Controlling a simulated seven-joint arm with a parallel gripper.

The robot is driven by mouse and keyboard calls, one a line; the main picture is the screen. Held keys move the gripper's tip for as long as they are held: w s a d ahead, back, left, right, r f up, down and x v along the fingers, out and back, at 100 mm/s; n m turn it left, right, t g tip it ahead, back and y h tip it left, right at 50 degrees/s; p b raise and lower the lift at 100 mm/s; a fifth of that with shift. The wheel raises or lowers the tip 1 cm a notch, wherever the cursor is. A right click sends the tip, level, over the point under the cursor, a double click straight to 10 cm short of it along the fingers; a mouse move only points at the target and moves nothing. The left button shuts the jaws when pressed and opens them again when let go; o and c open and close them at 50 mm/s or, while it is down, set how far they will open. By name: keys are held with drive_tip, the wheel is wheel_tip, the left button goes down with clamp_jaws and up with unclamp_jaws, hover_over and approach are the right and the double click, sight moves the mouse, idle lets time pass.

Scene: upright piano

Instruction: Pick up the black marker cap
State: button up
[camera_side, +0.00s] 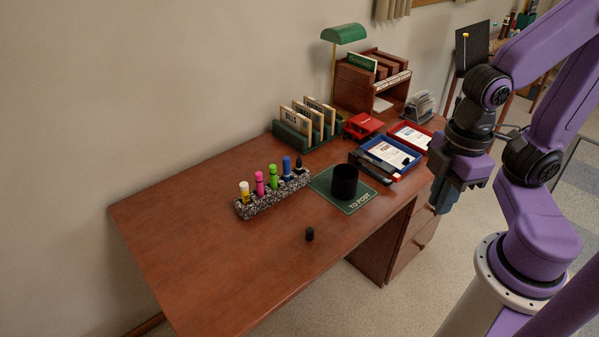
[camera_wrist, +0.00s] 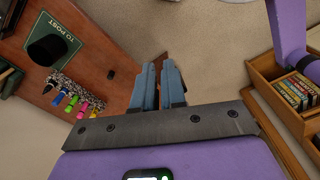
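The black marker cap (camera_side: 309,234) is a small dark cylinder standing on the bare wood near the desk's front edge. It also shows in the wrist view (camera_wrist: 110,74), left of my fingers. My gripper (camera_side: 441,198) hangs pointing down beyond the desk's right end, well apart from the cap. In the wrist view its two grey-blue fingers (camera_wrist: 158,66) show a narrow gap with nothing between them. A speckled marker holder (camera_side: 272,194) holds several markers; the black marker (camera_side: 298,165) at its right end has a bare pointed tip.
A black cup (camera_side: 344,182) stands on a green "TO POST" mat (camera_side: 327,186) behind the cap. Blue (camera_side: 391,157) and red (camera_side: 410,137) trays, a letter rack (camera_side: 305,125) and a green lamp (camera_side: 344,34) occupy the back and right. The front left desk is clear.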

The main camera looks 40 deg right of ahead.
drive_tip(key=o, duration=0.6)
drive_tip(key=n, duration=0.5)
hover_over(310, 229)
wheel_tip(310, 229, down, 12)
wheel_tip(310, 229, down, 17)
drive_tip(key=shift+r, duration=0.1)
